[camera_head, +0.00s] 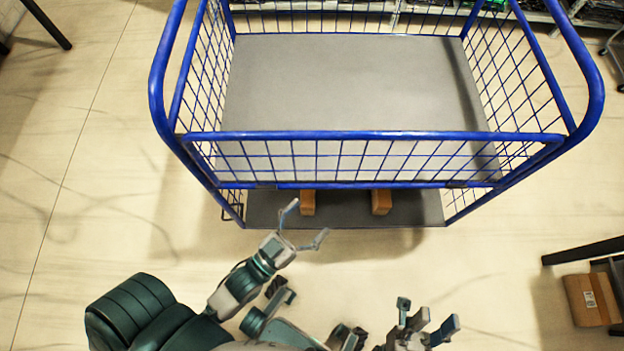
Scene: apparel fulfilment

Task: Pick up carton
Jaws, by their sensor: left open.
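Two small brown cartons show on the lower shelf of the blue cart, a left carton (307,203) and a right carton (381,202). The upper shelf hides their far parts. My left gripper (308,221) is open and empty, with its fingers spread just in front of the cart's lower shelf, near the left carton in the picture but apart from it. My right gripper (427,316) is lower in the picture, away from the cart, with its fingertips apart and nothing seen between them. Another brown carton (590,299) with a white label is at the right edge.
The blue wire-sided cart (350,136) has an empty grey upper shelf (350,85) and a grey lower shelf (268,208). A dark frame (582,252) stands by the labelled carton at the right. The floor (90,200) left of the cart is clear.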

